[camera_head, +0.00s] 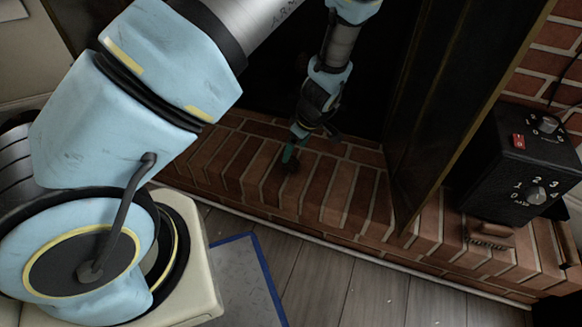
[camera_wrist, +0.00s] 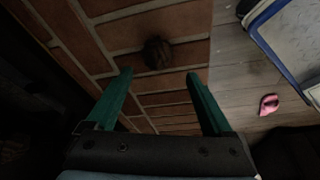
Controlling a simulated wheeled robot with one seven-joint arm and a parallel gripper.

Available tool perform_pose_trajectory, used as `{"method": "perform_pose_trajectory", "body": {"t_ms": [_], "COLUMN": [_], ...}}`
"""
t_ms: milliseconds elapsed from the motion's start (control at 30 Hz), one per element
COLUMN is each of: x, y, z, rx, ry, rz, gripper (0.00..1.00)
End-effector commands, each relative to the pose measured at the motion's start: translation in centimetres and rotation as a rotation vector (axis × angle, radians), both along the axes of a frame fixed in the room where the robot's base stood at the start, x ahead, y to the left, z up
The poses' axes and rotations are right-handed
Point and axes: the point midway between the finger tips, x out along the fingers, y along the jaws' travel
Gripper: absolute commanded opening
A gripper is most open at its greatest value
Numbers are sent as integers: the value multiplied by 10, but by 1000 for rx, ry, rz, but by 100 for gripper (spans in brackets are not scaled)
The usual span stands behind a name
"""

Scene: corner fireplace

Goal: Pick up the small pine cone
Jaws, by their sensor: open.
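The small pine cone (camera_wrist: 157,53) is a dark brown, rounded thing on the brick hearth (camera_wrist: 188,20) in the wrist view. My gripper (camera_wrist: 158,75) is open, with its two green fingers apart and nothing between them. The pine cone lies just beyond the fingertips, roughly centred between them in the picture. The gap in height is hard to judge. In the head view my gripper (camera_head: 311,144) is low over the brick ledge, and a small dark shape by the green fingertip looks like the pine cone (camera_head: 292,167).
The dark fireplace opening with a dark panel (camera_head: 445,100) stands behind and right of my gripper. A black box with dials (camera_head: 520,165) and a brown brush-like thing (camera_head: 488,236) sit on the right ledge. A pink thing (camera_wrist: 268,104) lies on the plank floor near a blue-edged grey object (camera_head: 240,280).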

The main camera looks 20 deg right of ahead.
Motion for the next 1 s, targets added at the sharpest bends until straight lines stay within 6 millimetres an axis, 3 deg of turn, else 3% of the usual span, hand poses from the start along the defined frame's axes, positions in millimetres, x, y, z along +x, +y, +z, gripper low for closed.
{"method": "perform_pose_trajectory", "body": {"t_ms": [100,600,900,1000], "x": [6,21,22,22], "y": [4,6,6,6], "z": [-22,-78,-81,-81], "rx": [2,0,1,1], "ry": [1,1,1,1], "rz": [1,1,-1,-1], "gripper": [86,86,86,75]}}
